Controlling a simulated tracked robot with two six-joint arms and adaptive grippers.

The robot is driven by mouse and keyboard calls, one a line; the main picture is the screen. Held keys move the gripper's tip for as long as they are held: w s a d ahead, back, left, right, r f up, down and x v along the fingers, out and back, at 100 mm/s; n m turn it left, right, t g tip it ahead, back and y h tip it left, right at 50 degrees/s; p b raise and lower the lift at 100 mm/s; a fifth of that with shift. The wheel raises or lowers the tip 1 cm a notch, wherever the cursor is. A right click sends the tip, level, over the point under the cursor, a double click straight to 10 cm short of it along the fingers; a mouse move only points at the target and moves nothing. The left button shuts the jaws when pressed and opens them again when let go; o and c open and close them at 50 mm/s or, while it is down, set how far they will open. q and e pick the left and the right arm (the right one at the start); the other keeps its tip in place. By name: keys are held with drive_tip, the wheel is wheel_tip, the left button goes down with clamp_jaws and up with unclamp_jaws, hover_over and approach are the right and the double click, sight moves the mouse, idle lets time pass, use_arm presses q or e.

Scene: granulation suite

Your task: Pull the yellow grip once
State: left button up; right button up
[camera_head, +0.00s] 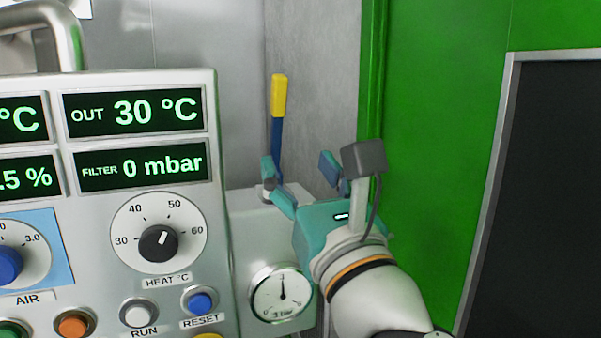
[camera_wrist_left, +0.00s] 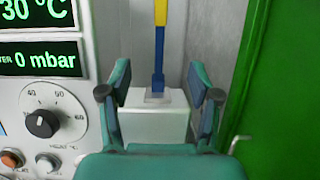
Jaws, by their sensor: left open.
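The yellow grip (camera_head: 279,95) is the top of an upright lever with a blue shaft (camera_head: 276,136). The lever stands on a pale grey box (camera_head: 245,228) beside the control panel. In the left wrist view the yellow grip (camera_wrist_left: 160,12) is at the top edge, with the blue shaft (camera_wrist_left: 158,55) below it. My left gripper (camera_head: 298,168) is open and empty, its teal fingers lower than the grip in the head view. In the left wrist view the shaft stands between the open fingers (camera_wrist_left: 160,92), beyond them. My right gripper is not in view.
The control panel (camera_head: 90,220) with displays, knobs and buttons fills the left side. A pressure gauge (camera_head: 282,294) is on the box's front. A grey wall (camera_head: 312,50) is behind the lever. A green panel (camera_head: 440,110) and a dark framed panel (camera_head: 550,200) are at right.

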use_arm(q)
drive_tip(key=shift+s, duration=0.1)
idle(0.4)
drive_tip(key=b+v, duration=0.2)
drive_tip(key=v, duration=0.6)
drive_tip(key=shift+s+f, duration=0.15)
drive_tip(key=shift+s, duration=0.25)
drive_tip(key=shift+d, duration=0.1)
